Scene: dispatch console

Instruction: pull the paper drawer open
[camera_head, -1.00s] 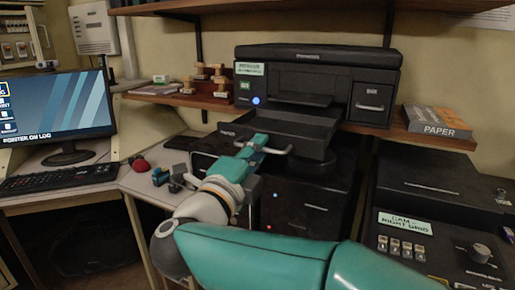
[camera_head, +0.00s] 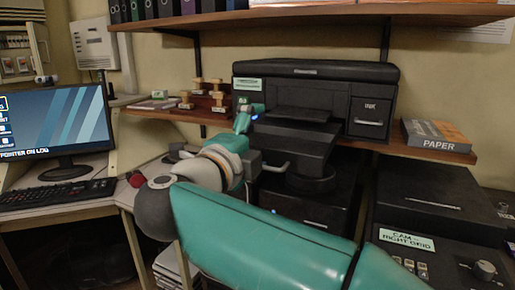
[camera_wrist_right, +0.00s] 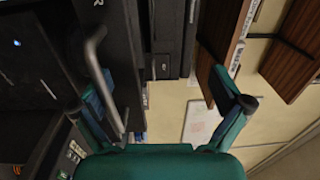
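The black printer (camera_head: 310,70) stands on the wall shelf. Its paper drawer (camera_head: 300,140) juts forward below the body, with a grey bar handle (camera_head: 275,166) on its front. My right gripper (camera_head: 252,136) is open at the drawer's left front, and its arm hides part of that side. In the right wrist view the two teal fingers of the right gripper (camera_wrist_right: 155,90) are spread wide. The handle (camera_wrist_right: 97,75) shows there beside the left-hand finger, and nothing is clamped; whether they touch is unclear. My left gripper is not in view.
A paper pack (camera_head: 436,135) lies on the shelf right of the printer. Wooden stamps (camera_head: 205,95) stand to its left. A monitor (camera_head: 55,122) and keyboard (camera_head: 58,194) are at the far left. A labelled console (camera_head: 425,250) is at lower right. An upper shelf (camera_head: 330,17) runs above.

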